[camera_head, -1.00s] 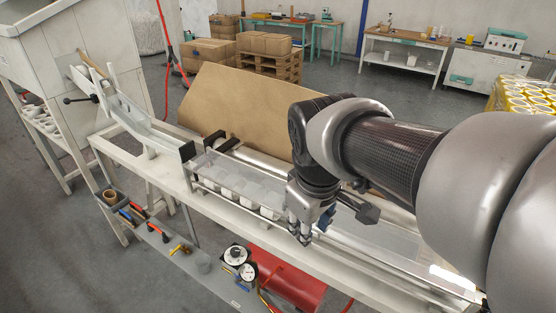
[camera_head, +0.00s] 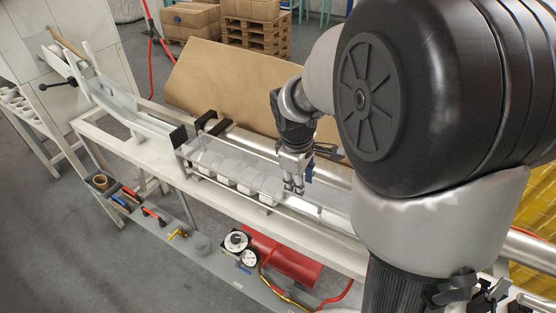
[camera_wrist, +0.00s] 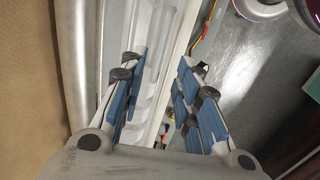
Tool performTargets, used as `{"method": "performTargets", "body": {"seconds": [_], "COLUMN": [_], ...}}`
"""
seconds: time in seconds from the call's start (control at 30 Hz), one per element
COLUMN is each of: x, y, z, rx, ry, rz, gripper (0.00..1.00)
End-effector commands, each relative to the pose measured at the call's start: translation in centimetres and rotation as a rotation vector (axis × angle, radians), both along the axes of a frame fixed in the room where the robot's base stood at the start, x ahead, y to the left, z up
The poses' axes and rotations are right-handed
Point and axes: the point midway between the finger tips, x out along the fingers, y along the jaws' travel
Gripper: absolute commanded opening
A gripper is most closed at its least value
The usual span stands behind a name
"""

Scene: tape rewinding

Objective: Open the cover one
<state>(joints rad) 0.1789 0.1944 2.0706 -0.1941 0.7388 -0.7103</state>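The clear cover (camera_head: 240,172) lies along the machine trough, with several white rolls (camera_head: 222,178) showing beneath it. In the head view it appears lowered over them. My gripper (camera_head: 294,188) points down at the right end of the row of rolls, close to the cover's right part. In the wrist view my gripper (camera_wrist: 160,100) has its two blue-padded fingers apart, with a pale rail and clear trough wall seen between them. Nothing is clearly held. I cannot tell whether the fingertips touch the cover. My arm hides the machine's right part.
A brown board (camera_head: 240,95) stands behind the trough, with a metal roller (camera_head: 250,142) in front of it. Below the front are a red tank (camera_head: 282,258), gauges (camera_head: 240,248) and a tool shelf (camera_head: 150,220). Open floor lies at the lower left.

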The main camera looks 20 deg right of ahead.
Motion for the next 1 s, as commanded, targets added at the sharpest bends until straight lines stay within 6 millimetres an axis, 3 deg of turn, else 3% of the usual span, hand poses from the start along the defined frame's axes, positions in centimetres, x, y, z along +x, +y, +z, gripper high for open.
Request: {"method": "performTargets", "body": {"seconds": [0.1, 0.33, 0.73, 1.0], "x": [0.2, 0.6, 0.7, 0.7], "y": [-0.4, -0.8, -0.9, -0.9], "z": [-2.7, -5.3, -5.8, -5.8], "rx": [0.001, 0.0, 0.0, 0.0], "ry": [0.004, 0.002, 0.0, 0.0], "rz": [-0.002, -0.001, -0.001, -0.001], "gripper": [0.3, 0.3, 0.29, 0.11]}}
